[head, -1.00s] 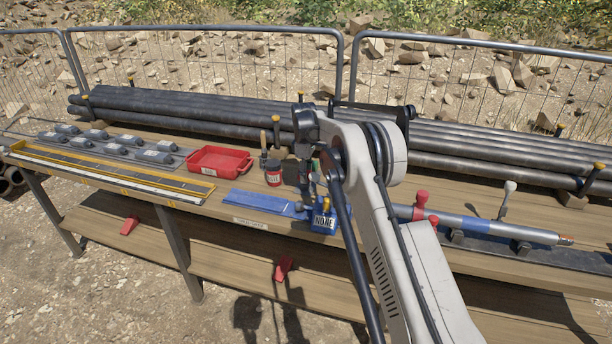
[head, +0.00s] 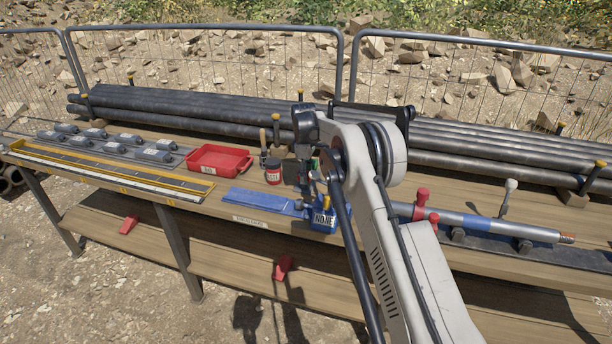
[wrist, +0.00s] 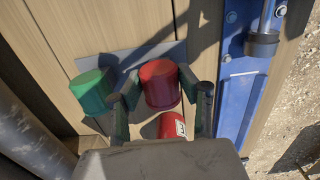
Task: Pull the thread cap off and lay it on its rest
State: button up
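A red cap (wrist: 160,84) sits between the two fingers of my gripper (wrist: 161,82) in the wrist view. The fingers lean in against its sides and appear closed on it. A grey plate (wrist: 122,60) lies behind and beneath it on the boards, and a green cap (wrist: 92,91) stands at its left end. I cannot tell whether the red cap touches the plate. In the head view my gripper (head: 304,182) is low over the bench, mostly edge-on, and its grip is hidden. The blue and grey pipe (head: 476,222) lies at right with a copper-coloured threaded right end (head: 567,238).
A red labelled tin (head: 273,172) is close by and also shows below the red cap in the wrist view (wrist: 171,126). Long dark pipes (head: 190,112) line the back.

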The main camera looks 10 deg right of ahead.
jog(key=o, duration=0.4)
jog(key=shift+o, duration=0.2)
